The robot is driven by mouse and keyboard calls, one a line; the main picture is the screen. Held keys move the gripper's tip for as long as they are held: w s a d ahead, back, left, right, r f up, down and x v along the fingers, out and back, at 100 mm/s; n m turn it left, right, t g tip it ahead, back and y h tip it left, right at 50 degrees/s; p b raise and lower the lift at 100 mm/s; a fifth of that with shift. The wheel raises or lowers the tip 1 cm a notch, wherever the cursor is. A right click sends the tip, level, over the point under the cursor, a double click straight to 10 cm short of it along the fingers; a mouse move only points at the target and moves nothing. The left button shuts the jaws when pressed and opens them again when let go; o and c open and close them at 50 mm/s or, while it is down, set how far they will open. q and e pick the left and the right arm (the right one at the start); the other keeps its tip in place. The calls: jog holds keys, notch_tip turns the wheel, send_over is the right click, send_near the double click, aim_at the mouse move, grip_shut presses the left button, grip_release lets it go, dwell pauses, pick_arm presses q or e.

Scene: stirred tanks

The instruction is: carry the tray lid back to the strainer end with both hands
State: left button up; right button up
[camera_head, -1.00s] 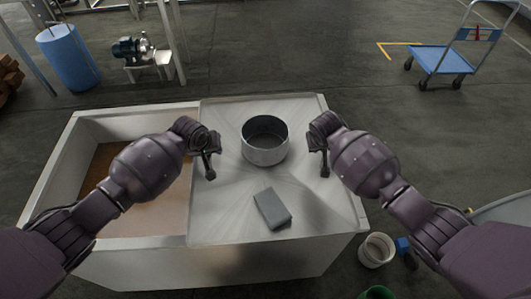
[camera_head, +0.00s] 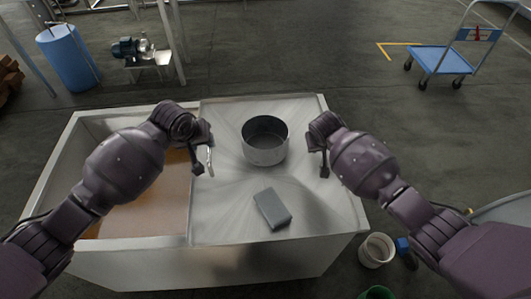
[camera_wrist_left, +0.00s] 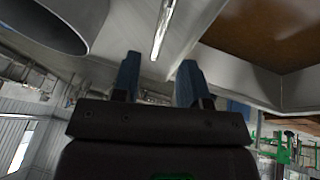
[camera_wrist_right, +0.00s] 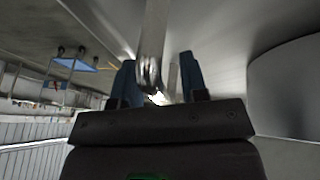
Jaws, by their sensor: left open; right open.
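The tray lid (camera_head: 225,222) is a brushed steel sheet covering the right part of a rectangular steel tank. My left gripper (camera_head: 206,163) is open at the lid's left side, and a bright handle bar (camera_wrist_left: 162,30) shows ahead of its fingers in the left wrist view. My right gripper (camera_head: 322,164) is open at the lid's right side. In the right wrist view a metal bar (camera_wrist_right: 153,45) runs down between its open fingers. Neither gripper is shut on a bar. I cannot tell which end holds the strainer.
A round steel pot (camera_head: 265,153) and a grey block (camera_head: 271,209) rest on the lid. The tank's left part (camera_head: 140,215) is open, with a brown inside. A white bucket (camera_head: 376,250) stands on the floor at right. A blue cart (camera_head: 440,60) is farther back.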

jog(key=shift+r, duration=0.15)
pick_arm(q)
jog(key=v, duration=0.3)
jog(key=shift+r, duration=0.1)
pick_arm(e)
jog(key=v, duration=1.1)
jog(key=shift+s+r, duration=0.2)
jog(key=shift+r, duration=0.1)
